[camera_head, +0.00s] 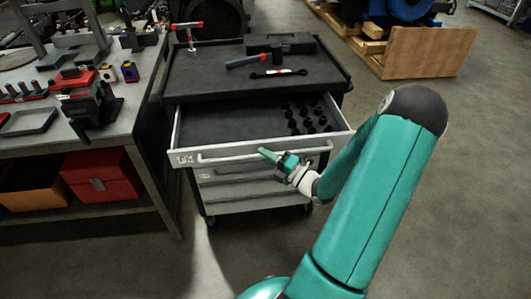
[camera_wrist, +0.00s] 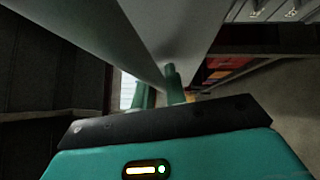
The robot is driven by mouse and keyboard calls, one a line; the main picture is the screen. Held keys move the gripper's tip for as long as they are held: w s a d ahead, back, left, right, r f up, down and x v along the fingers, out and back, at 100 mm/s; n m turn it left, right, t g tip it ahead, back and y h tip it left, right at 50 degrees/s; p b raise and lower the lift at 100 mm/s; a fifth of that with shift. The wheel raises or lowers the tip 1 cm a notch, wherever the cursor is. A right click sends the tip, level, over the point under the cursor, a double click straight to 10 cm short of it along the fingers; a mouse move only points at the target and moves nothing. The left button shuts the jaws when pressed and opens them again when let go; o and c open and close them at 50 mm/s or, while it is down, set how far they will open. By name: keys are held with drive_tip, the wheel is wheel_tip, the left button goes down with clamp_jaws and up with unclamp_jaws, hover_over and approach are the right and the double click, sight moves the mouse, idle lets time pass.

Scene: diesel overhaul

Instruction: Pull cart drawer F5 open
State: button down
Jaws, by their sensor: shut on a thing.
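The tool cart's top drawer (camera_head: 240,155) stands pulled out toward me in the head view, its dark inside showing. A label (camera_head: 184,159) sits at the left of its front, too small to read surely. A long pale bar handle (camera_head: 225,159) runs along the front. My gripper (camera_head: 272,156) is at the right half of this handle, shut on it. In the wrist view, my two green fingers (camera_wrist: 158,88) reach up beside the grey bar handle (camera_wrist: 105,38), close together. Their exact contact with the bar is partly hidden.
Several black sockets (camera_head: 305,115) stand in the drawer's right part. The cart top (camera_head: 200,80) holds a hammer (camera_head: 245,60), a wrench (camera_head: 278,73) and a black case (camera_head: 281,43). A workbench (camera_head: 135,110) stands close on the left. The floor (camera_head: 440,200) on the right is clear.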

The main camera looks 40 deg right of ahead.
drive_tip(key=c, duration=1.4)
unclamp_jaws()
drive_tip(key=shift+c, duration=0.2)
drive_tip(key=shift+s, duration=0.1)
drive_tip(key=v, duration=1.3)
drive_tip(key=shift+s, duration=0.3)
